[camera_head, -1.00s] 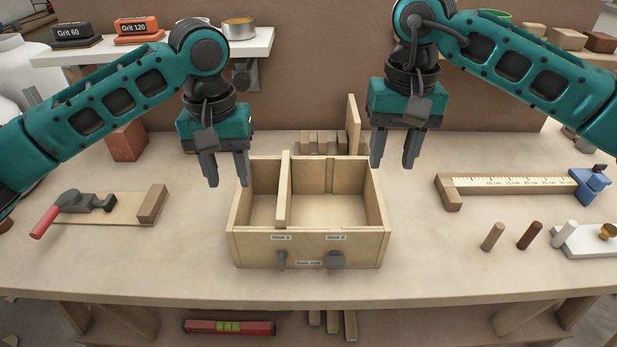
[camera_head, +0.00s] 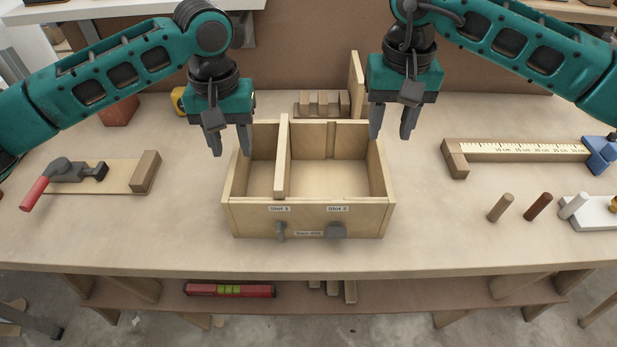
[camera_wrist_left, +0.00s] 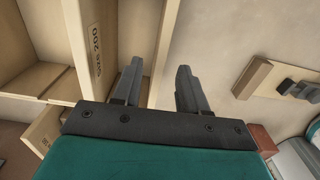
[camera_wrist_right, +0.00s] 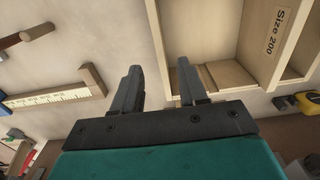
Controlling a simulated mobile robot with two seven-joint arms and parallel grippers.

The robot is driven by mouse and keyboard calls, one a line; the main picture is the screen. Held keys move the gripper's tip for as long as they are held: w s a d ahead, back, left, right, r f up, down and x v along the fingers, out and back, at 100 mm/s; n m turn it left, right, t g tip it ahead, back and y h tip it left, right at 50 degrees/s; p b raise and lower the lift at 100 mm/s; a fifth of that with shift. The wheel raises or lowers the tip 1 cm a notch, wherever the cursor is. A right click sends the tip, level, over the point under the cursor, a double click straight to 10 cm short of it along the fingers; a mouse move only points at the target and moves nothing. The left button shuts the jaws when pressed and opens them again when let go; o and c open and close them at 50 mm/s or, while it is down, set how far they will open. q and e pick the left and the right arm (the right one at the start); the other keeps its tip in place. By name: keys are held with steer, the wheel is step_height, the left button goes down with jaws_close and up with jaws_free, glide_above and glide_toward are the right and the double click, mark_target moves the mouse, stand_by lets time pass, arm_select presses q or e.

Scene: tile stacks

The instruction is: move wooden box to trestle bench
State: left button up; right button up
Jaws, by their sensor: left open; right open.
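The wooden box (camera_head: 308,220) is a pale, open-topped box with a divider and two compartments, standing on the workbench (camera_head: 130,240). Labels and two small grey fittings show on its front. My left gripper (camera_head: 232,145) is open at the box's left wall, and the wall (camera_wrist_left: 163,50) shows close to its fingers in the left wrist view. My right gripper (camera_head: 391,130) is open at the right wall, and that wall (camera_wrist_right: 160,50) lies near its fingers in the right wrist view. Neither gripper clearly holds anything. I cannot tell which surface is the trestle bench.
A toggle clamp on a board (camera_head: 95,175) lies to the left. A wooden ruler gauge (camera_head: 520,150) and several dowels (camera_head: 538,206) lie to the right. Small wood blocks (camera_head: 322,102) stand behind the box. A red level (camera_head: 228,290) sits on the lower shelf.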

mark_target(239, 172)
arm_select(q)
step_height(239, 172, down, 8)
steer(key=shift+f, duration=0.1)
arm_select(e)
step_height(239, 172, down, 8)
steer(key=shift+f, duration=0.1)
arm_select(q)
steer(key=shift+c, duration=0.2)
arm_select(e)
steer(key=shift+c, duration=0.2)
arm_select(q)
jaws_close()
arm_select(e)
jaws_close()
steer(key=shift+w, duration=0.1)
stand_by(0.4)
